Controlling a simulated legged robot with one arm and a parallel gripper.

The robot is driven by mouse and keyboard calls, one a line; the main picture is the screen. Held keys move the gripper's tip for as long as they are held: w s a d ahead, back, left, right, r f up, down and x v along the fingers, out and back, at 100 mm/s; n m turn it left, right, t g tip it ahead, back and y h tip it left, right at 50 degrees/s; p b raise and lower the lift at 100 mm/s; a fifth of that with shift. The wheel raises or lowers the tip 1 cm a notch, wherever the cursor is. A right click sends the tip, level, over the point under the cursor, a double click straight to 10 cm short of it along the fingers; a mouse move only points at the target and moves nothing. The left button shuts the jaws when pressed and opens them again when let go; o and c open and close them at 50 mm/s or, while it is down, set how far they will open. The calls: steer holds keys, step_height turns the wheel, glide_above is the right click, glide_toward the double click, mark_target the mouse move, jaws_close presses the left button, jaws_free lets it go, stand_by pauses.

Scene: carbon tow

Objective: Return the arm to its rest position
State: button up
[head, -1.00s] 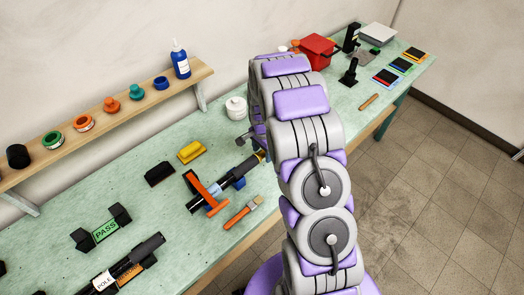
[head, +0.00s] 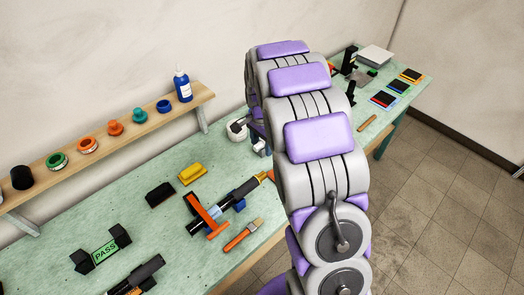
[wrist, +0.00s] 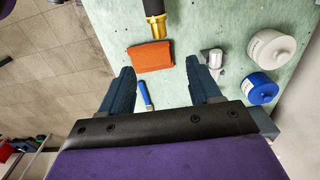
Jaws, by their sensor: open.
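My gripper (wrist: 164,88) shows in the wrist view with its two dark blue fingers spread apart and nothing between their tips. Below the fingers lie an orange-brown cloth or pad (wrist: 150,57) and a small blue-handled tool (wrist: 145,95), both on the bench. In the head view my grey and purple arm rises over the right half of the bench. A part of my gripper (head: 258,140) shows past the arm's left edge, near the white round container (head: 237,128). The rest of the gripper is hidden behind the arm.
The green bench (head: 100,195) holds a black pole with an orange clamp (head: 207,217), a brush (head: 243,234), a yellow block (head: 192,174) and a PASS sign (head: 104,252). A wall shelf (head: 130,126) carries rolls and a blue bottle (head: 182,86). Open floor (head: 430,215) lies right.

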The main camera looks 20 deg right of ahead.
steer(key=shift+r, duration=0.35)
steer(key=shift+s, duration=0.1)
steer(key=s+a+r+n+b, duration=0.1)
steer(key=s+a+r+n, duration=0.15)
steer(key=s, duration=0.45)
steer(key=s+a+r+n+g, duration=0.1)
steer(key=s+a+r+n, duration=0.15)
steer(key=s, duration=0.35)
steer(key=s+a+r+n+b, duration=0.1)
steer(key=s+a+r+n, duration=0.1)
steer(key=s+r, duration=0.35)
steer(key=s+a+f+n+b, duration=0.1)
steer(key=s+n, duration=0.6)
steer(key=s, duration=1.2)
steer(key=shift+a+f+g, duration=0.4)
steer(key=shift+a+f, duration=0.25)
steer(key=shift+a, duration=0.45)
